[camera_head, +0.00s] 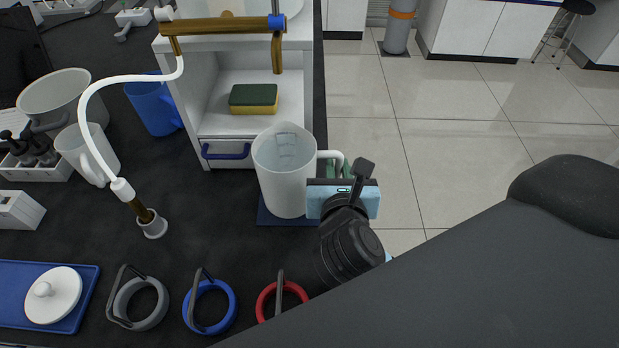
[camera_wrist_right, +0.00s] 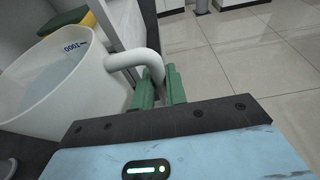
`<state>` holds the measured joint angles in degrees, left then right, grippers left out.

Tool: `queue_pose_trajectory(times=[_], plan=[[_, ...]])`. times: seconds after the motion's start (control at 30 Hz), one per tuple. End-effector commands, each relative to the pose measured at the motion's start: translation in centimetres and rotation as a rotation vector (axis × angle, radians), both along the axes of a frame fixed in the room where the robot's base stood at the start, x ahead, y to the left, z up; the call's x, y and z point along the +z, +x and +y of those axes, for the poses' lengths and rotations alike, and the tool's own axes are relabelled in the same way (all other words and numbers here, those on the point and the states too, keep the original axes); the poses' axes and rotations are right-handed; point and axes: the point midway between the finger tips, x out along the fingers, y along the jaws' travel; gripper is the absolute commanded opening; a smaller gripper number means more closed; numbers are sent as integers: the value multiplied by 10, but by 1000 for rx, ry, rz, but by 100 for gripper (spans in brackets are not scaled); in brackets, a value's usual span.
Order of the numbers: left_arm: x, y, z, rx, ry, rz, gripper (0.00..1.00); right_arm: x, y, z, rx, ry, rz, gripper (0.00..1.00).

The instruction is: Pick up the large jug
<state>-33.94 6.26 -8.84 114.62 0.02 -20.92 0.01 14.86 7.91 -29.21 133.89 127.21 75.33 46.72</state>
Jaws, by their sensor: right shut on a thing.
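The large white jug (camera_head: 283,178) stands upright over a dark blue mat (camera_head: 290,221) at the counter's right side, in front of the white shelf unit. Its handle points right. My right gripper (camera_head: 345,168) is at the handle, its green fingers shut on it. In the right wrist view the jug (camera_wrist_right: 50,85) fills the left side, with the curved handle between the green fingers (camera_wrist_right: 160,88). Clear liquid seems to be inside the jug. I cannot tell whether its base touches the mat. My left gripper is not in view.
The shelf unit (camera_head: 215,105) with a sponge (camera_head: 253,98) is close behind the jug. A smaller white jug (camera_head: 88,152) and blue jug (camera_head: 153,106) stand left. Grey, blue (camera_head: 210,306) and red rings lie in front. Open floor (camera_head: 450,160) lies right of the counter.

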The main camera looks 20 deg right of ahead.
Motion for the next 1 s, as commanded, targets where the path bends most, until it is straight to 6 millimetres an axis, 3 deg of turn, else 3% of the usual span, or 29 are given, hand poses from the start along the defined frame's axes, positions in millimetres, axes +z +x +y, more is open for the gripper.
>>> queue_pose_trajectory(times=[0.23,0.7,1.0], plan=[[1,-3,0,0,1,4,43,10,0,0,-2,-1,-2,0],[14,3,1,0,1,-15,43,84,0,0,-1,5,-11,0],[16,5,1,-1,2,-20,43,102,0,0,0,3,-7,0]])
